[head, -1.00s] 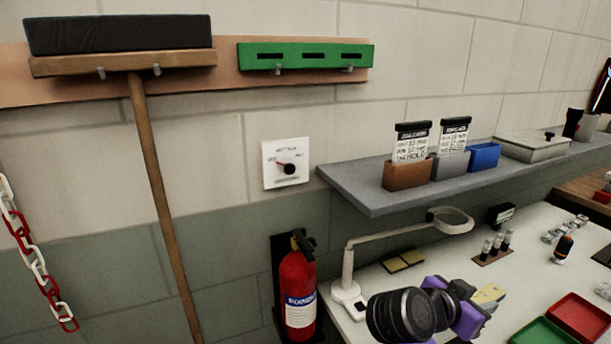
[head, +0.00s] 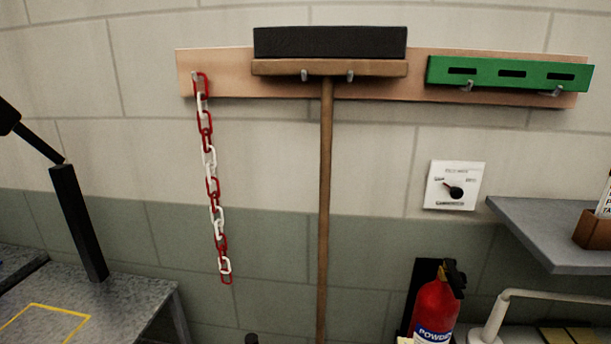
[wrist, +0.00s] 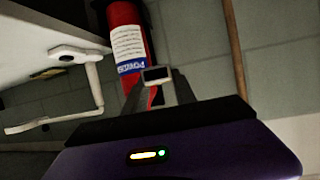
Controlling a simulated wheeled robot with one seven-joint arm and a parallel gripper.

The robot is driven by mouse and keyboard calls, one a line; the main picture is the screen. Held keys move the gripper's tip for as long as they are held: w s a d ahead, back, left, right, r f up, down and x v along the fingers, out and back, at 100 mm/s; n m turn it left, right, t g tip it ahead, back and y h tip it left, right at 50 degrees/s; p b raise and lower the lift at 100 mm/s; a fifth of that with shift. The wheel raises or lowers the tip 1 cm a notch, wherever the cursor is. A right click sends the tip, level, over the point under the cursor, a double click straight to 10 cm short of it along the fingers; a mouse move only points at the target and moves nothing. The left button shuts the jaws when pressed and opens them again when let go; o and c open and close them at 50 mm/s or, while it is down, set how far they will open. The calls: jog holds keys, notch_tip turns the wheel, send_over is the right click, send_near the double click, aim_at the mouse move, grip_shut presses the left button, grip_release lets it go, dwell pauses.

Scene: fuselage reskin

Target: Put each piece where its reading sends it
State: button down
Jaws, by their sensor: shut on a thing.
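I cannot read anything on that face. The fire extinguisher lies behind the piece in this view, with the piece apart from the bench. In the head view my gripper cannot be made out. The other pieces and the red and green trays are out of view now.
A red fire extinguisher (head: 435,308) stands below a wall dial (head: 456,192). A broom (head: 325,200), a chain (head: 214,185) and a green slotted bar (head: 510,73) hang on a board. A grey shelf (head: 545,235) juts out right; a speckled table (head: 120,305) stands left.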

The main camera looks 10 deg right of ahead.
jog(key=s+d+r+m+g+h, duration=0.2)
jog(key=d+r+m+h, duration=0.1)
jog(key=d, duration=0.8)
jog(key=s+d+r+m+g+h, duration=0.3)
jog(key=d+r+m, duration=0.1)
jog(key=d, duration=0.7)
jog(key=s+d+r+m+g+h, duration=0.1)
jog(key=s+d+m+g, duration=0.3)
jog(key=s, duration=0.5)
jog(key=s+d+r+m+g+h, duration=0.1)
jog(key=s+d+m+g, duration=0.3)
jog(key=s, duration=0.5)
jog(key=m+g, duration=0.1)
jog(key=g, duration=0.1)
jog(key=shift+d+m+g, duration=0.3)
jog(key=shift+g, duration=0.1)
jog(key=shift+f, duration=0.1)
notch_tip(320, 180, down, 20)
jog(key=shift+w+r, duration=0.1)
jog(key=shift+r, duration=0.15)
